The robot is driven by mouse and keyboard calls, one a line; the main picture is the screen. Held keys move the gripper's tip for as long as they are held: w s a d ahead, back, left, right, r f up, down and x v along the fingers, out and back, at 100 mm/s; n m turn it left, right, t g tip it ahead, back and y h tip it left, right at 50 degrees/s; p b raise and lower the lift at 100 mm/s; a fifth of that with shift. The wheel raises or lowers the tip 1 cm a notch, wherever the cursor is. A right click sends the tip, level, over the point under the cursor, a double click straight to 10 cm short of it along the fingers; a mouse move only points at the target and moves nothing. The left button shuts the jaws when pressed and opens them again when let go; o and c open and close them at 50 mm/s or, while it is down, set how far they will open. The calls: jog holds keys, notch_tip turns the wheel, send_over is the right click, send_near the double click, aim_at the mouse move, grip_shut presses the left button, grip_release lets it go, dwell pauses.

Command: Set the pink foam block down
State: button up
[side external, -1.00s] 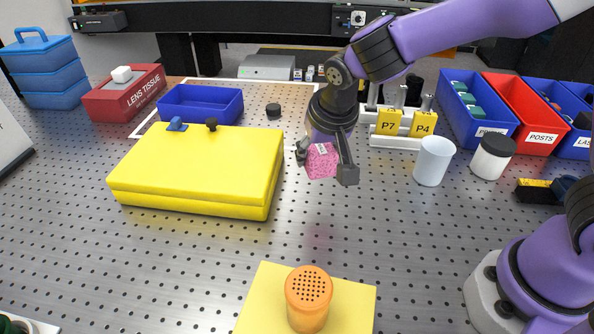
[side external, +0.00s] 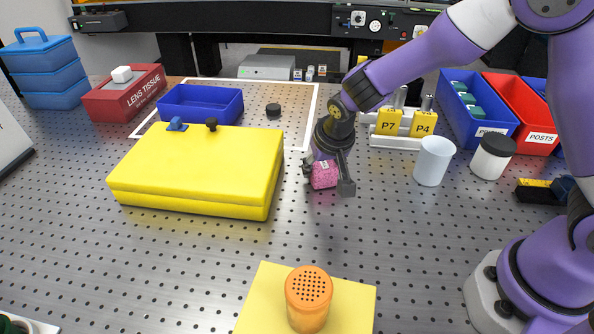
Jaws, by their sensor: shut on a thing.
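The pink foam block (side external: 324,175) is between the fingers of my gripper (side external: 327,178), right of the yellow case. My gripper is shut on it and points downward. The block is low over the perforated metal table (side external: 330,235); I cannot tell whether its underside touches the surface. Part of the block is hidden by the near finger.
A yellow case (side external: 195,170) lies to the left, with a blue tray (side external: 200,103) behind it. A white cup (side external: 434,160) and a black-lidded jar (side external: 493,155) stand to the right. An orange shaker (side external: 309,298) stands on a yellow sheet (side external: 262,290) in front. Bare table lies between.

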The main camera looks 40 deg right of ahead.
jog(key=o, duration=0.7)
jog(key=shift+r, duration=0.1)
jog(key=shift+r, duration=0.3)
jog(key=v, duration=1.2)
jog(key=s+d+r+n+y, duration=0.1)
jog(key=s+d+r+n, duration=0.1)
jog(key=s, duration=0.5)
jog(key=s+d+r+n+t, duration=0.1)
jog(key=s+d+r+n, duration=0.1)
jog(key=s+d, duration=0.2)
jog(key=s, duration=0.2)
jog(key=shift+s+r+n+y, duration=0.25)
jog(key=shift+s+n+y, duration=0.05)
jog(key=shift+s+y, duration=0.1)
jog(key=shift+d, duration=0.1)
